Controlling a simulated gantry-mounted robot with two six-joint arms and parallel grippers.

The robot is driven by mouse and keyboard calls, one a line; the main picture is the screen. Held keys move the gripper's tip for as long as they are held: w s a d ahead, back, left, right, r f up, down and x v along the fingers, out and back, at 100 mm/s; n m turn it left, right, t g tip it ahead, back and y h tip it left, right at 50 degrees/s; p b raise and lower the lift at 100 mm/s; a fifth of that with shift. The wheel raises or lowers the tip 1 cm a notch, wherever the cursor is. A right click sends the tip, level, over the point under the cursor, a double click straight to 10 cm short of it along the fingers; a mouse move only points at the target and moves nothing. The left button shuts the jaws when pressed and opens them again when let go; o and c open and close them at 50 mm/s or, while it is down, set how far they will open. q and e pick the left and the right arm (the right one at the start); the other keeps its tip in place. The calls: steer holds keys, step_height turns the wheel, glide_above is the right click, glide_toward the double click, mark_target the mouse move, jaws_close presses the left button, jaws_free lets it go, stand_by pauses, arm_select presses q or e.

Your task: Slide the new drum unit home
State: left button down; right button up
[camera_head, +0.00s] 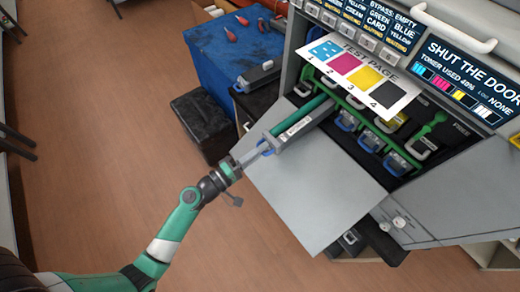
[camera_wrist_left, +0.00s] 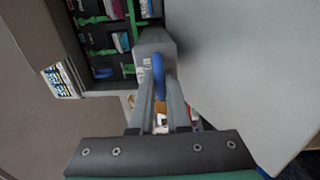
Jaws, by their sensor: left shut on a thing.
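The drum unit (camera_head: 303,122) is a long grey body with a green roller along it and a blue handle at its near end. It lies slanted, its far end reaching up to the printer's open front (camera_head: 385,125); how far it is inside is hidden under the test page. My left gripper (camera_head: 262,148) is shut on its blue handle. In the left wrist view the fingers (camera_wrist_left: 160,100) close around the blue handle (camera_wrist_left: 158,72), with the grey end of the unit beyond. My right gripper is not in view.
The open grey door (camera_head: 315,190) spreads below the unit. A test page (camera_head: 357,75) sticks out above the opening. Toner cartridges with blue handles (camera_head: 370,140) sit to the right, near a green lever (camera_head: 428,127).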

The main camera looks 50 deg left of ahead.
arm_select(q)
steer(key=shift+r, duration=0.1)
steer(key=shift+r+p, duration=1.4)
steer(key=shift+r, duration=0.15)
